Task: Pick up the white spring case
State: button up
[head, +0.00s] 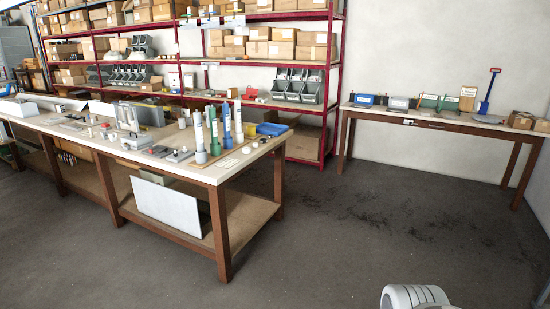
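A long workbench (222,174) stands at the left, with many small parts on its pale top. Upright tubes in grey-green (200,140) and blue (228,128) stand near its right end. Small pale cylinders (128,118) stand near the middle of the bench. Small white pieces lie by the tubes. I cannot tell which of these, if any, is the white spring case; the parts are too small to identify. My gripper is not in view. A white rounded part at the bottom right appears to be mine.
A red-framed shelf (330,75) with cardboard boxes and grey bins stands behind the bench. The dark floor (350,235) between bench and table is clear.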

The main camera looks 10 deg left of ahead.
aim_at(184, 112)
jog(key=i, duration=8.7)
jog(key=u, duration=1.9)
jog(key=i, duration=2.6)
jog(key=u, duration=2.35)
